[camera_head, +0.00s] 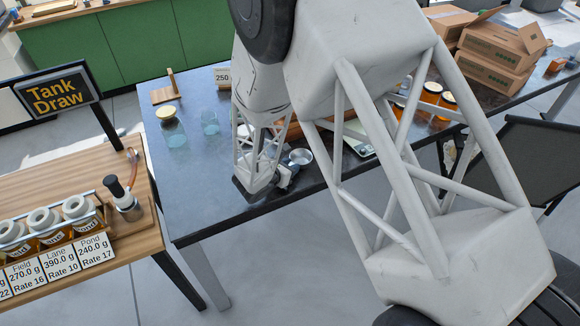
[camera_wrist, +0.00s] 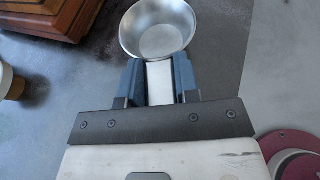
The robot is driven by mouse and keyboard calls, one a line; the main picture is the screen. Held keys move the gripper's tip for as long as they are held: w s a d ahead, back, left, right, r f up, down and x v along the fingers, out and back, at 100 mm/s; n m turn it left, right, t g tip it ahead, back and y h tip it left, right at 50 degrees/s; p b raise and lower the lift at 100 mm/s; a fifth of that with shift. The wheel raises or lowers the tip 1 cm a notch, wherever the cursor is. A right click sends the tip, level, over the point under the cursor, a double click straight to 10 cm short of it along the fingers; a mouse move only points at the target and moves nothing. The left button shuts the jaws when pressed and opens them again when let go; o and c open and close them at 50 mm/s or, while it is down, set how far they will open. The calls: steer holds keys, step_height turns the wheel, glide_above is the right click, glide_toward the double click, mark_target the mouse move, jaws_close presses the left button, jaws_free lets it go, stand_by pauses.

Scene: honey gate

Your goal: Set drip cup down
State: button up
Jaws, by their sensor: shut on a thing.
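The drip cup (camera_head: 300,156) is a small round metal cup with a pale flat handle. In the wrist view the drip cup (camera_wrist: 157,30) is just ahead of my fingers, its open mouth facing the camera and empty. My gripper (camera_wrist: 158,75) is shut on the handle, which shows between the two blue-grey fingers. In the head view my gripper (camera_head: 288,172) is low over the front part of the dark table (camera_head: 210,210). I cannot tell whether the cup touches the tabletop.
A brown wooden piece (camera_wrist: 45,15) stands left of the cup in the wrist view. A dark red round thing (camera_wrist: 290,150) is at lower right. Glass jars (camera_head: 174,133) stand at the table's left, honey jars (camera_head: 431,92) at right. The front left tabletop is clear.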

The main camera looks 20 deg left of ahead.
steer(key=shift+f, duration=0.1)
steer(key=o, duration=1)
steer(key=shift+c, duration=0.2)
steer(key=shift+v, duration=6.05)
steer(key=shift+a, duration=0.1)
steer(key=shift+w, duration=0.1)
